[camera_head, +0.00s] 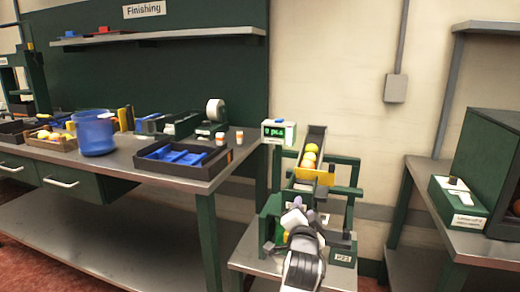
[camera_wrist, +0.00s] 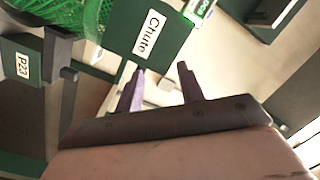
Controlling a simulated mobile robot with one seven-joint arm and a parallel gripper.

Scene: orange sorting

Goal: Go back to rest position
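My gripper (camera_head: 298,207) is in front of the green chute stand (camera_head: 345,238), low in the middle of the head view. In the wrist view its two fingers (camera_wrist: 160,82) are apart with nothing between them. Several yellow and orange fruits (camera_head: 310,157) lie in the sloped chute (camera_head: 318,135) above and behind the gripper. The wrist view shows a dark green plate labelled "Chute" (camera_wrist: 150,33) beyond the fingers. Green netting (camera_wrist: 65,12) is at its upper left. Part of the stand is hidden behind my arm.
A workbench (camera_head: 205,170) on the left holds a blue bucket (camera_head: 96,134) and a black tray (camera_head: 150,165) with blue pieces. A counter display (camera_head: 278,133) stands beside the chute. Another table (camera_head: 455,238) with a dark green box is on the right.

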